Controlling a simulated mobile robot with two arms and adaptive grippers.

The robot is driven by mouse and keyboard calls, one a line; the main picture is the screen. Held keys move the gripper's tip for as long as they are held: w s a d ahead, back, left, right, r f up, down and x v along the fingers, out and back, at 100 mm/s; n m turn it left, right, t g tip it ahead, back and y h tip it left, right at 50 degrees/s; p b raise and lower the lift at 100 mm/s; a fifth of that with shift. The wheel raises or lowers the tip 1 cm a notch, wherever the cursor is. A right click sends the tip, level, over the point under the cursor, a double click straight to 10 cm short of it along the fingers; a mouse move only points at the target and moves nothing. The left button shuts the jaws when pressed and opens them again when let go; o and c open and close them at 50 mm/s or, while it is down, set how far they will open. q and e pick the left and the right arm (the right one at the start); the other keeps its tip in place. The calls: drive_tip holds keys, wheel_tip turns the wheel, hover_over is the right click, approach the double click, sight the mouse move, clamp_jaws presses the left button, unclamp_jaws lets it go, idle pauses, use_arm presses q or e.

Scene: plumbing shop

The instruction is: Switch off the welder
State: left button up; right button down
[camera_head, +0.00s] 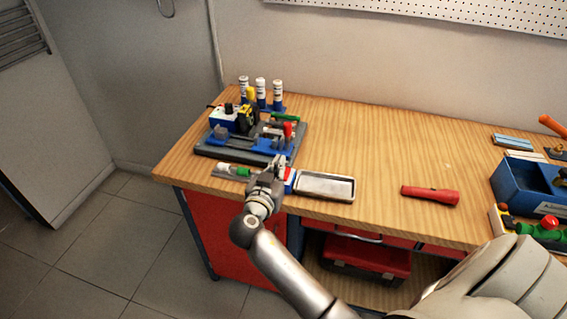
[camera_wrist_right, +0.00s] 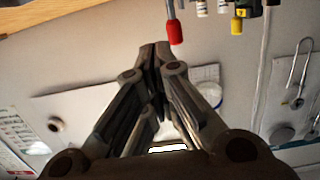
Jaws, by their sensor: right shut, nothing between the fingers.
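What looks like the welder, a small blue and white unit with a black knob and a black and yellow part (camera_head: 225,116), sits at the back left of a grey and blue station (camera_head: 205,148) on the bench. Its switch is too small to make out. My right gripper (camera_head: 277,165) is shut and empty at the station's front right edge, apart from the welder. In the right wrist view its fingertips (camera_wrist_right: 160,50) are together, close to a red-tipped part (camera_wrist_right: 174,32). I cannot tell if they touch. My left gripper is not in view.
White-capped bottles (camera_head: 261,92) stand behind the station. A metal tray (camera_head: 325,186) lies right of my gripper, then a red flashlight (camera_head: 430,195). A blue bin (camera_head: 528,185) is at the far right. The bench middle (camera_head: 390,145) is clear.

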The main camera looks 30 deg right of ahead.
drive_tip(key=p+x, duration=0.1)
drive_tip(key=x, duration=0.4)
drive_tip(key=shift+p, duration=0.3)
wheel_tip(320, 180, down, 2)
drive_tip(key=shift+w+f, duration=0.1)
drive_tip(key=shift+f, duration=0.1)
drive_tip(key=shift+d+f+p, duration=0.1)
drive_tip(key=shift+f+p, duration=0.3)
drive_tip(key=shift+f, duration=0.4)
